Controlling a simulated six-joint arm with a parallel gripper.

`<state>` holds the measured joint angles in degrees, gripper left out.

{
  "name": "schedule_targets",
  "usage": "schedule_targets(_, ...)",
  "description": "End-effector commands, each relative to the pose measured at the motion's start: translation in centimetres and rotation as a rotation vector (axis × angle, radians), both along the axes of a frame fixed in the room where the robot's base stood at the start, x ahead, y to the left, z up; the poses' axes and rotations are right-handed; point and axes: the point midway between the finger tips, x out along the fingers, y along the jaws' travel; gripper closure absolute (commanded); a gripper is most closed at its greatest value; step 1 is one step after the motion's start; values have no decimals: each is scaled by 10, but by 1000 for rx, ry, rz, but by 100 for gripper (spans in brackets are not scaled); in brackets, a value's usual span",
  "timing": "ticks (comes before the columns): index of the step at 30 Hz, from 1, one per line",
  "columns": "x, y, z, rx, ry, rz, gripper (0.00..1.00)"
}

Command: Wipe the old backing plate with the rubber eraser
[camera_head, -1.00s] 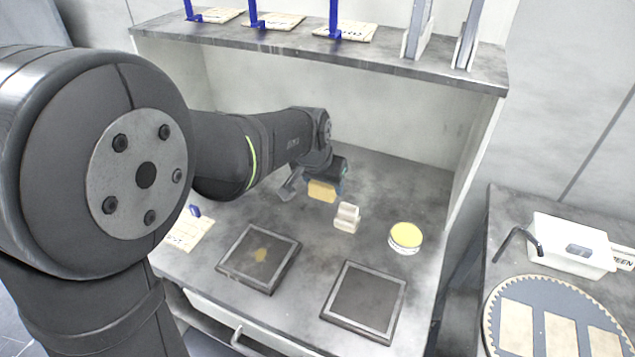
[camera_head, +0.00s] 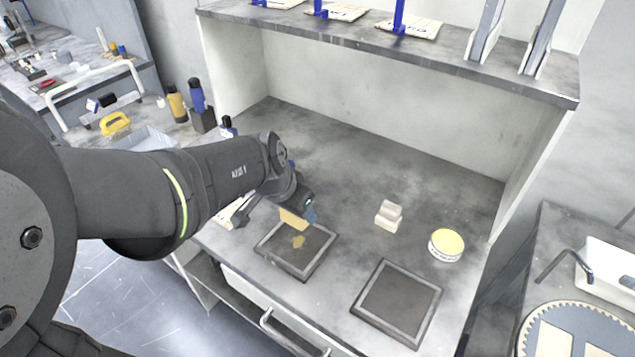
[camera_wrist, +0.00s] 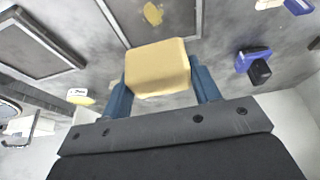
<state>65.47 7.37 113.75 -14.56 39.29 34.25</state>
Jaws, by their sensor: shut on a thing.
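My gripper (camera_head: 300,213) is shut on a tan block, the rubber eraser (camera_head: 291,219). In the wrist view the eraser (camera_wrist: 158,68) sits between the two blue fingers of my gripper (camera_wrist: 160,80). A dark square plate with a grey rim (camera_head: 318,254) and a yellowish stain (camera_head: 299,241) lies just below and in front of the eraser. The stained plate (camera_wrist: 197,18) shows at the top of the wrist view, partly cut off. I cannot tell whether the eraser touches it. A second framed plate (camera_head: 397,301), without a stain, lies to the right.
A pale stepped block (camera_head: 389,216) and a round tin with a yellow top (camera_head: 446,245) stand on the bench behind the second plate. A shelf (camera_head: 400,48) with side walls encloses the back. The bench (camera_head: 340,160) behind my gripper is clear.

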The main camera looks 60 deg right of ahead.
Motion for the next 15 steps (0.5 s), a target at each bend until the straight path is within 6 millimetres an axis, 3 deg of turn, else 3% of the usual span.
schedule_targets(4, 5, 16, -3, -2, -1, 2, 62)
schedule_targets(15, 4, 18, -26, 0, 0, 0, 62)
